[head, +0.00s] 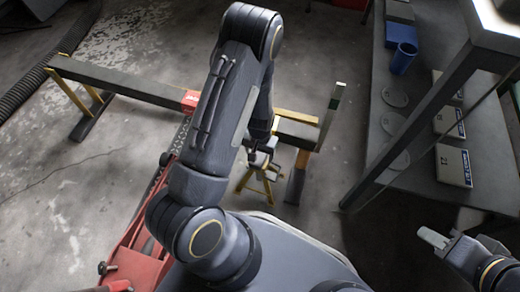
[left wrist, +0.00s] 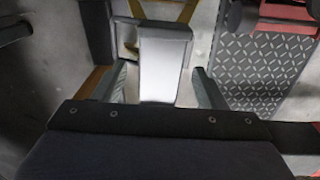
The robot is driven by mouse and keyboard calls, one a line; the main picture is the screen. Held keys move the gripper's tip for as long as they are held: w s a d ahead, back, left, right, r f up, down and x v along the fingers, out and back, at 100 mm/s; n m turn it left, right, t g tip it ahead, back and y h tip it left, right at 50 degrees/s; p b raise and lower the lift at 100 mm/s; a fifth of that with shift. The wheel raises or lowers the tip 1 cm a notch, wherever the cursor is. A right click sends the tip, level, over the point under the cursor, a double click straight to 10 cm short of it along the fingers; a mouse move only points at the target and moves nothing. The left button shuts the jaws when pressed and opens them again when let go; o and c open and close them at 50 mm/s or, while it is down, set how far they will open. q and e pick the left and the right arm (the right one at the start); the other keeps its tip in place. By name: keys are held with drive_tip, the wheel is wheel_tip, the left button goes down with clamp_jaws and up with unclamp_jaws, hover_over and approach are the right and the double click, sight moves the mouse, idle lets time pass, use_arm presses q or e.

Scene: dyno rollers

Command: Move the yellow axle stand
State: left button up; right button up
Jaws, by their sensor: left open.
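The yellow axle stand (head: 267,183) stands on the concrete floor near the middle of the head view, with its legs spread. My left gripper (head: 258,150) reaches down over its top and partly hides it. In the left wrist view, a pale grey block (left wrist: 164,55), which looks like the stand's head, lies between the open fingers of the left gripper (left wrist: 160,88). Yellow legs show beyond it. Gaps show on both sides of the block. My right gripper (head: 434,239) is at the lower right of the head view, away from the stand; its opening is unclear.
A long dark beam on yellow legs (head: 130,84) runs behind my left arm. A red frame with tread plate (head: 140,232) lies left of the stand; its tread plate shows in the left wrist view (left wrist: 262,65). A bench (head: 425,115) with discs, boxes and a blue cup (head: 403,58) stands right.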

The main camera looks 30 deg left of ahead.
use_arm(q)
drive_tip(key=shift+f, duration=0.75)
drive_tip(key=shift+c, duration=0.3)
clamp_jaws()
